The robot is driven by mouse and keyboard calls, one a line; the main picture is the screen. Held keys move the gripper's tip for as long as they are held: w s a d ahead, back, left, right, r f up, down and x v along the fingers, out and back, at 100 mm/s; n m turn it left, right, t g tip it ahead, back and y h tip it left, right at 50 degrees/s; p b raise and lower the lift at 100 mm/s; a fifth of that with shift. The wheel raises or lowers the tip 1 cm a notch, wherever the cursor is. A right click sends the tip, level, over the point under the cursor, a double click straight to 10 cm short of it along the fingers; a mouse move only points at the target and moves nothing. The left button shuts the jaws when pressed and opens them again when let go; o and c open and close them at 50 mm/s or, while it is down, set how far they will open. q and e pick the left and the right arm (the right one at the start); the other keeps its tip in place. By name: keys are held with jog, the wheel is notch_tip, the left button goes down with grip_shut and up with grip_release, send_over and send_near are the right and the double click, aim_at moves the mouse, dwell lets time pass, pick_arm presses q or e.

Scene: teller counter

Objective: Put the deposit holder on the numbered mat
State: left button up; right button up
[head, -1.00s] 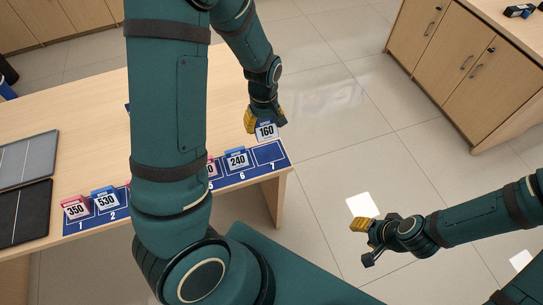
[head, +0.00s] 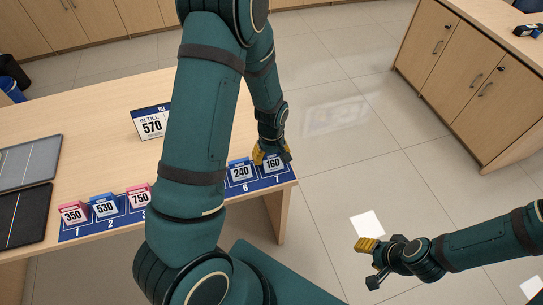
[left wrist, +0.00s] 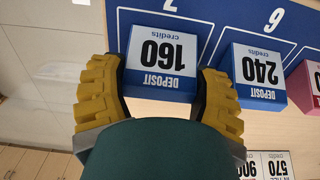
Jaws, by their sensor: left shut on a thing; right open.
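The blue deposit holder marked 160 (head: 274,164) is at space 7 of the numbered mat (head: 265,185), at the mat's right end. My left gripper (head: 271,156) is shut on it, with its yellow fingers on both sides. In the left wrist view the 160 holder (left wrist: 160,58) sits between the two fingers (left wrist: 160,90), over the blue mat (left wrist: 205,12). I cannot tell whether its base fully touches the mat. My right gripper (head: 371,262) is open and empty, off to the right above the floor.
The 240 holder (head: 240,172) stands on space 6, close beside. Holders 350 (head: 73,214), 530 (head: 105,207) and 750 (head: 139,197) stand further left. An IN TILL 570 sign (head: 151,123) stands behind. My left arm hides the mat's middle. The table's right edge is near.

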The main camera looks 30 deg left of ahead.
pick_arm(q)
jog(key=shift+r, duration=0.1)
jog(key=shift+f, duration=0.2)
jog(key=o, duration=1)
jog(key=shift+c, duration=0.2)
jog(key=shift+r, duration=0.1)
